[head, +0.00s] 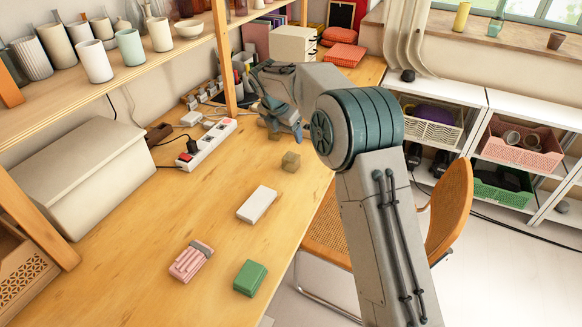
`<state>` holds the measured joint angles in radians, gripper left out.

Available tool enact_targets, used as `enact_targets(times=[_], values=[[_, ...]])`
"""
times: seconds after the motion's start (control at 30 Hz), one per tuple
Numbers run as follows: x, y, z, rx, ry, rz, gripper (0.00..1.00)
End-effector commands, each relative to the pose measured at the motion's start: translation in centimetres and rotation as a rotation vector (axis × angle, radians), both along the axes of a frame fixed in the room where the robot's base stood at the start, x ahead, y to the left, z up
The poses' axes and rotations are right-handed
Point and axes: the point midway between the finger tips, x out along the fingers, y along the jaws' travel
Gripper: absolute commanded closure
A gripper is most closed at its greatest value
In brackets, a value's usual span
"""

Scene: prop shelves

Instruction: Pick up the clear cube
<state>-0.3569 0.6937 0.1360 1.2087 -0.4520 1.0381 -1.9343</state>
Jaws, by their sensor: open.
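A small cube (290,161) with a brownish, see-through look sits on the wooden table near its right edge, in the head view; it looks like the clear cube. A second small brownish block (273,135) sits just behind it, partly covered by my gripper. My gripper (281,128) is open, above the table behind the nearer cube and close to the second block. I cannot tell whether it touches that block. My wrist hides part of the table there.
The table holds a white block (257,204), a pink bundle (191,261), a green block (250,278) and a power strip (207,145). A grey box (83,175) stands at left under a shelf of vases. A chair (448,212) is at right.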

Motion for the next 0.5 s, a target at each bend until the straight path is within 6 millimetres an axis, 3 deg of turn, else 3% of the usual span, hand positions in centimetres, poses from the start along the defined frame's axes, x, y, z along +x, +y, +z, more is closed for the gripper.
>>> enact_targets(times=[0.2, 0.5], values=[[1.3, 1.4, -2.6, -0.044, 0.015, 0.106, 0.29], [3.1, 0.4, -7.6, -0.045, 0.017, 0.109, 0.29]])
